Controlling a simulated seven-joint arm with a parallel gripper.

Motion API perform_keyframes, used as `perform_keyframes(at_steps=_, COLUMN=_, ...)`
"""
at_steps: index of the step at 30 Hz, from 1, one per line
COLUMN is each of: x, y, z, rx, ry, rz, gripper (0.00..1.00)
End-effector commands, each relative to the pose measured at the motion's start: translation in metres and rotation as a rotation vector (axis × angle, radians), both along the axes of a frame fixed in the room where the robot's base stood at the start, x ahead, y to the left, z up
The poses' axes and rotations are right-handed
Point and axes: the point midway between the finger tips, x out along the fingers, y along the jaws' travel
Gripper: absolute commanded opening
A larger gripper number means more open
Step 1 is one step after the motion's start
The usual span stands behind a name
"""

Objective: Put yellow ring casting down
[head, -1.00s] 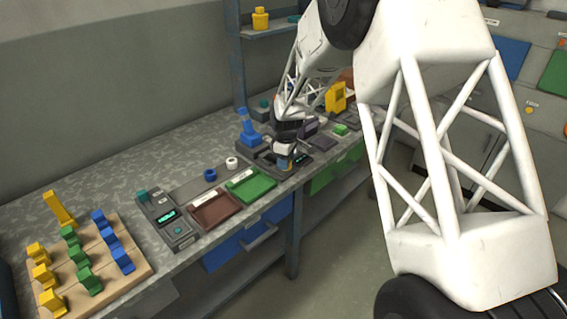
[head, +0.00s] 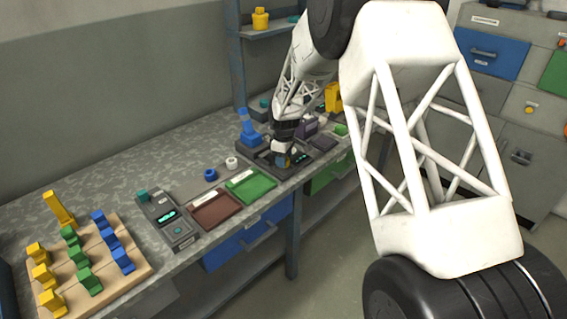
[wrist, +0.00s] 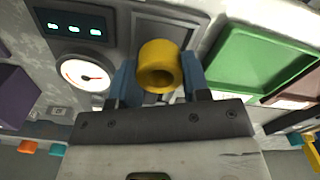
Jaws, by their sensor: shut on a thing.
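The yellow ring casting (wrist: 160,57) sits between the two blue fingers of my gripper (wrist: 158,72) in the wrist view, its hole facing the camera. The fingers are shut on its sides. Behind it is a grey unit (wrist: 107,18) with a round gauge (wrist: 84,74) and a lit display. In the head view my gripper (head: 283,161) is low over this dark unit (head: 250,157) on the bench, and the ring is too small to make out clearly. I cannot tell whether the ring touches the surface beneath it.
A green tray (head: 247,197) and a brown tray (head: 220,221) lie to the left of my gripper. A blue ring (head: 210,174) and a white ring (head: 231,162) lie behind them. A purple object (head: 306,126) is just right of my gripper. A wooden board (head: 141,273) holds several coloured pieces.

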Motion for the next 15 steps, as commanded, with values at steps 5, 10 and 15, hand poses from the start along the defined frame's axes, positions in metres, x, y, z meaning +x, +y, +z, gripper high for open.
perform_keyframes(at_steps=5, x=0.0, y=0.0, z=-0.016, rx=-0.001, ry=0.001, rz=0.0, gripper=0.18)
perform_keyframes(at_steps=10, x=0.0, y=0.0, z=-0.018, rx=0.0, ry=0.0, rz=0.0, gripper=0.18)
perform_keyframes(at_steps=15, x=0.0, y=0.0, z=-0.019, rx=0.0, ry=0.0, rz=0.0, gripper=0.18)
